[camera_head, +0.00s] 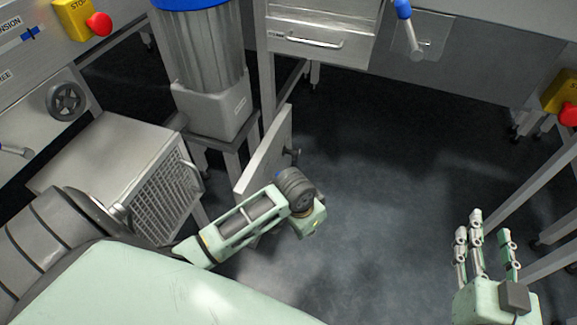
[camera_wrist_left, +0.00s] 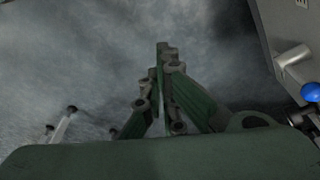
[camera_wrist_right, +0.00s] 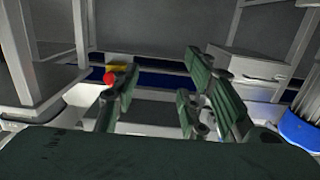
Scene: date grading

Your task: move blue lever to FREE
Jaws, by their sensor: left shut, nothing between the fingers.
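A lever with a blue end (camera_head: 403,9) and a metal handle is on the grey machine front at the top of the head view. A metal lever (camera_head: 16,151) also shows at the left edge. A FREE label (camera_head: 5,76), partly cut off, is on the left panel. A blue ball (camera_wrist_left: 311,92) beside metal rods shows at the right of the left wrist view; I cannot tell which lever it belongs to. My left gripper (camera_wrist_left: 165,85) is shut and empty, apart from the ball. My right gripper (camera_head: 482,235) is open and empty over the floor, well away from the levers.
A wire-fronted box (camera_head: 160,190) and a blue-topped metal bin (camera_head: 208,60) stand at the left. A drawer cabinet (camera_head: 335,55) is at the top. Red stop buttons (camera_head: 99,23) are at both sides. The dark floor (camera_head: 380,190) is clear in the middle.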

